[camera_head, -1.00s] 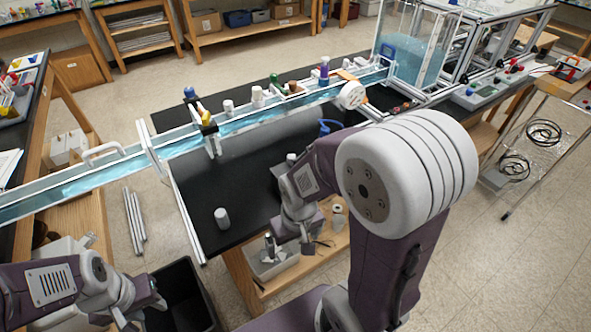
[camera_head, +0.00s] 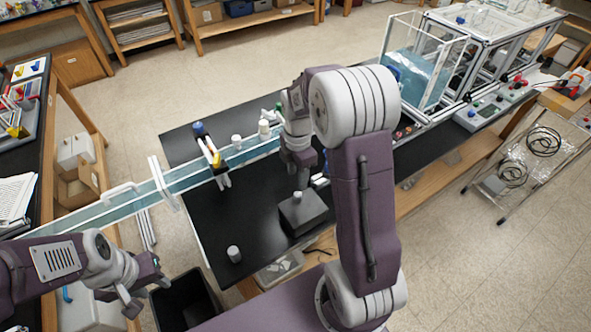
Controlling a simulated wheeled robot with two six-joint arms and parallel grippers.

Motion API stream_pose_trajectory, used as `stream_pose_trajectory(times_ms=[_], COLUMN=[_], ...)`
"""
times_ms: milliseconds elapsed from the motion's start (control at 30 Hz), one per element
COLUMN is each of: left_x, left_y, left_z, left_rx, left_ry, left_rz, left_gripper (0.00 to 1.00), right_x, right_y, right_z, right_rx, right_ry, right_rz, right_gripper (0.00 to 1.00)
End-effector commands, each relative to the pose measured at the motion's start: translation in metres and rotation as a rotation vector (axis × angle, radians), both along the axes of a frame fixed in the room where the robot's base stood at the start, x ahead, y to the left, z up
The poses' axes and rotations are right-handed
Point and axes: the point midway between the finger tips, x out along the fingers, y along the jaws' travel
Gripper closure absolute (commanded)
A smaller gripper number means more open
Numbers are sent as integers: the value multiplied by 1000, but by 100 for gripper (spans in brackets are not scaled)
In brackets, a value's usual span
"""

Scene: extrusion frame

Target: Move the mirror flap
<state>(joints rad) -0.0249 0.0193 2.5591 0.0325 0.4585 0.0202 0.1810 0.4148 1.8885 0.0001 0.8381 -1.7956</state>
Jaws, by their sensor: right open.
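I cannot make out for certain which part is the mirror flap. The long extrusion frame (camera_head: 190,175) with a clear blue channel crosses the black table from lower left towards the back right, and my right arm hides part of it. My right gripper (camera_head: 303,184) points down over the table, in front of the channel and just above a dark block with a pale knob (camera_head: 302,214). It is open; I cannot tell if it touches the knob. My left gripper (camera_head: 150,292) hangs at the lower left, open and empty, away from the frame.
A small white cylinder (camera_head: 234,254) stands on the black table near its front edge. A yellow and black clamp part (camera_head: 212,153) sits on the channel. A clear water tank (camera_head: 420,65) stands at the back right. A black bin (camera_head: 185,300) is below my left gripper.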

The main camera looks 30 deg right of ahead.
Motion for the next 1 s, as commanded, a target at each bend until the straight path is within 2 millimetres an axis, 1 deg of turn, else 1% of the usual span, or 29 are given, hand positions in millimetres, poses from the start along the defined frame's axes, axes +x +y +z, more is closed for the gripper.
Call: stream_pose_trajectory(times_ms=[33, 133, 233, 367, 500, 600, 700, 800, 967, 1000], left_x=[0, -1, -1, -1, 0, 0, 0, 0, 0, 0], left_y=[0, 0, 0, 0, 0, 0, 0, 0, 0, 0], left_z=[3, 1, 2, 7, 11, 14, 15, 15, 15, 15], left_rx=[0, 0, 0, 0, 0, 0, 0, 0, 0, 0], left_ry=[1, 1, 1, 1, 1, 1, 1, 1, 1, 1], left_rz=[0, 0, 0, 0, 0, 0, 0, 0, 0, 0], left_gripper=[64, 64, 64, 64, 64, 64, 64, 64, 64, 64], right_x=[1, 2, 1, 0, 0, 0, 0, 1, 1, 1], right_y=[-2, -2, -2, -1, -1, -1, -1, -1, -1, -1], right_z=[3, 1, -7, -31, -61, -77, -86, -90, -90, -90], right_rx=[0, 0, 1, 2, 2, 1, 0, 0, 0, 0], right_ry=[1, 2, 5, 8, 7, 5, 3, 1, 0, 0], right_rz=[22, 38, 37, 36, 35, 35, 35, 34, 34, 34], right_gripper=[55, 55, 55, 55, 55, 55, 55, 55, 55, 58])
